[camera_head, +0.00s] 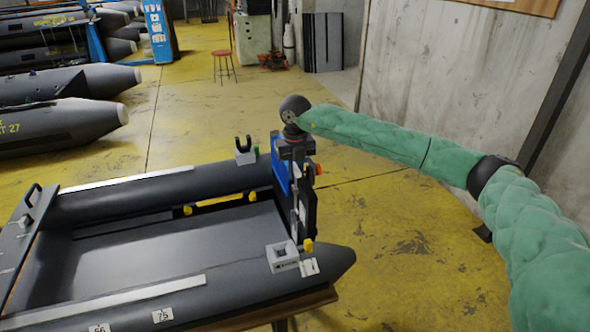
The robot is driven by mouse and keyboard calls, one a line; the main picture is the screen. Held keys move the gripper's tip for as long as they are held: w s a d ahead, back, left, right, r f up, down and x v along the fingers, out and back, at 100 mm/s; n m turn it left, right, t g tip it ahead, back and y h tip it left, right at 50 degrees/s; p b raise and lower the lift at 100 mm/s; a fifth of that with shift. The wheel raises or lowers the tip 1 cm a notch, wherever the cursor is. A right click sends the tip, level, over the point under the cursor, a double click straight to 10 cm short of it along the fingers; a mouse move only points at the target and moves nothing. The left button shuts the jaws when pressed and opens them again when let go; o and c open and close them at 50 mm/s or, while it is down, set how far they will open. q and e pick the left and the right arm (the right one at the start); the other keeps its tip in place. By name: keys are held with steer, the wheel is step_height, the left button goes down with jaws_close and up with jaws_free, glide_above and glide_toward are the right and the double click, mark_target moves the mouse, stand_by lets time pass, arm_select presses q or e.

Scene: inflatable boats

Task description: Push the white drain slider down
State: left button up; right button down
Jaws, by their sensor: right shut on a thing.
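The grey inflatable boat (165,192) lies at the lower left, with its upright transom at its right end. My right gripper (297,168) points down at the top of this transom, at the end of my green-sleeved right arm. It is shut at the top of a narrow pale strip (301,212), which looks like the white drain slider and runs down the transom's face. The jaws and the slider's upper end are small and partly hidden by the gripper body. My left gripper is not in view.
A blue panel (281,172) and a red knob (318,169) are at the transom. A grey square block (282,256) sits on the near tube. More boats (60,125) lie at the upper left. A red stool (223,65) stands behind. The yellow floor at right is clear.

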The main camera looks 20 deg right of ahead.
steer(key=c, duration=1.2)
jaws_free()
steer(key=shift+d+f, duration=0.1)
steer(key=shift+d, duration=0.05)
steer(key=shift+c, duration=0.2)
steer(key=shift+r+p, duration=0.85)
steer(key=shift+r, duration=2.7)
